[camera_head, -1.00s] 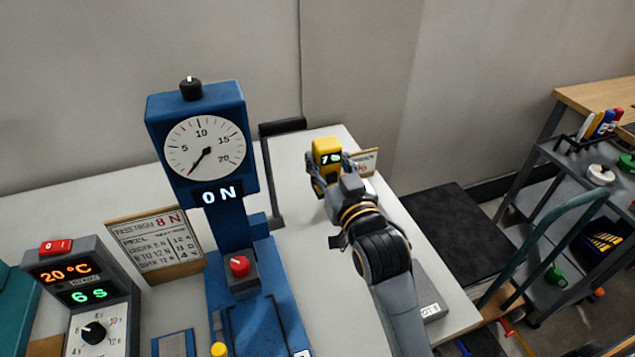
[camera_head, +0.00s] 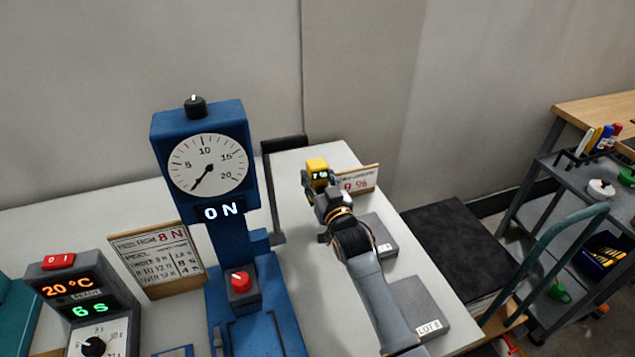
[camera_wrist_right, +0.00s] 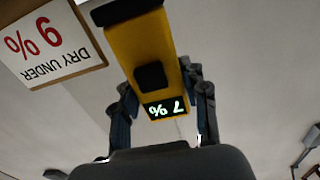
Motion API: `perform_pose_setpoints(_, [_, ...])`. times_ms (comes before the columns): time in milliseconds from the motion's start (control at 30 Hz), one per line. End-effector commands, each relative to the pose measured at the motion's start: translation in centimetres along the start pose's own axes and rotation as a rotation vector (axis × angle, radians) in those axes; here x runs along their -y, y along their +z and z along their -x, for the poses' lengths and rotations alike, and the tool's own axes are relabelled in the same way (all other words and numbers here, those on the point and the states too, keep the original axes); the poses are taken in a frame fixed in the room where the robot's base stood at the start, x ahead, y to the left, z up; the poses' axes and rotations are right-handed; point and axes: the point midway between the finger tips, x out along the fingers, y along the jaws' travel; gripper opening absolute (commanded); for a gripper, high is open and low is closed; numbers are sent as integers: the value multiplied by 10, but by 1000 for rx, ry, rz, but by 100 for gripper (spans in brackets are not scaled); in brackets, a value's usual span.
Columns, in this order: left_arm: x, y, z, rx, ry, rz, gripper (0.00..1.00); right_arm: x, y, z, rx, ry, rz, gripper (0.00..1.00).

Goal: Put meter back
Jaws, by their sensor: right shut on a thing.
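The yellow meter (camera_head: 317,166) with a small lit display is in my right gripper (camera_head: 319,183), near the back right of the white table. In the right wrist view the meter (camera_wrist_right: 140,50) lies between the two dark fingers of the gripper (camera_wrist_right: 162,100), and its display reads 7 %. The fingers are closed on its sides. The meter's underside and what is below it are hidden in the head view by my gripper and arm. My left gripper is not in view.
A sign (camera_head: 358,180) reading "dry under 9 %" stands right beside the meter. Grey blocks (camera_head: 420,308) lie right of my right arm. A blue dial machine (camera_head: 205,150) and a control box (camera_head: 80,300) stand to the left. A dark-topped cart (camera_head: 455,240) is beyond the table's right edge.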

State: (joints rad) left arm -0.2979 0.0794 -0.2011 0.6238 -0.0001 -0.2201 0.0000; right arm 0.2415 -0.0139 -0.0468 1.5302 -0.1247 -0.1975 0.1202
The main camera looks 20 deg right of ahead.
Motion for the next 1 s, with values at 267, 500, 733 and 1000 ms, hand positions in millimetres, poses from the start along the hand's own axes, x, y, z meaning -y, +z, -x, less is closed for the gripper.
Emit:
perform_pose_setpoints(267, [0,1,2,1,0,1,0,0,16,0,-2,0,-1,0])
perform_pose_setpoints(500, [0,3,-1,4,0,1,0,0,20,1,-1,0,-1,0])
perform_pose_setpoints(733, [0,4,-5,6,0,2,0,0,27,1,0,0,-1,0])
perform_pose_setpoints(1000, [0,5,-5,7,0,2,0,1,33,2,9,0,0,64])
